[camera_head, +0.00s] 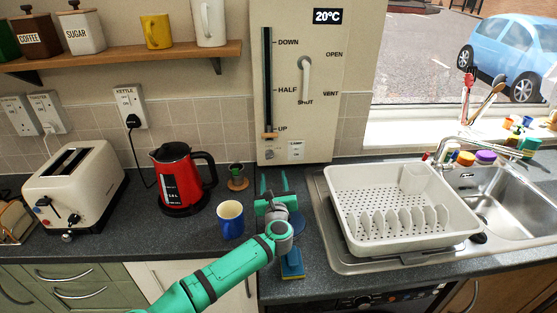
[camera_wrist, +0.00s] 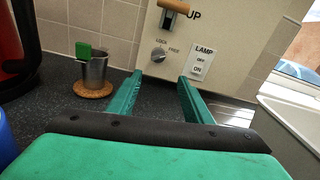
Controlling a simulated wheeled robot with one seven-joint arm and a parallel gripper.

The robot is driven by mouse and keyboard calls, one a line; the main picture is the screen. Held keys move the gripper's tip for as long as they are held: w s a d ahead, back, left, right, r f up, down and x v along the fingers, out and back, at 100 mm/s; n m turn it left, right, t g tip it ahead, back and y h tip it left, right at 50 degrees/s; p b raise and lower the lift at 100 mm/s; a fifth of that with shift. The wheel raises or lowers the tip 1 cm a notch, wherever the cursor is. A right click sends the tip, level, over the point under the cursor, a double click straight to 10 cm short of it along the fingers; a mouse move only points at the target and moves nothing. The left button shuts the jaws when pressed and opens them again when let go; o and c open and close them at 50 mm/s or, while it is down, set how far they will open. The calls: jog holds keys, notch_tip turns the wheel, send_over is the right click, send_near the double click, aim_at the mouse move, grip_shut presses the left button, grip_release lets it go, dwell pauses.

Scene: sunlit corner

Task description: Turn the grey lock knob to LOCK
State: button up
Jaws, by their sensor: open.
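The grey lock knob (camera_wrist: 158,55) is a small round knob low on the cream wall panel (camera_wrist: 230,35), with LOCK printed above it and FREE to its upper right. Its pointer is too small to read for certain. My gripper (camera_wrist: 160,76) is open and empty; its green fingers point at the panel, apart from the knob, which shows between and above the fingertips. In the head view my gripper (camera_head: 274,182) is over the counter in front of the panel's lower edge.
A LAMP switch (camera_wrist: 200,63) sits right of the knob, and a slider handle (camera_wrist: 174,7) above it. A metal cup (camera_wrist: 92,70) on a cork coaster stands left. A blue mug (camera_head: 230,220), red kettle (camera_head: 178,185) and white dish rack (camera_head: 400,238) flank my arm.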

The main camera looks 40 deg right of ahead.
aim_at(270, 158)
jog(key=shift+m, duration=0.6)
jog(key=x, duration=0.7)
jog(key=r+x, duration=0.1)
jog(key=x, duration=0.3)
jog(key=shift+w+a+f, duration=0.1)
jog(key=shift+w+a, duration=0.1)
jog(key=shift+w, duration=0.15)
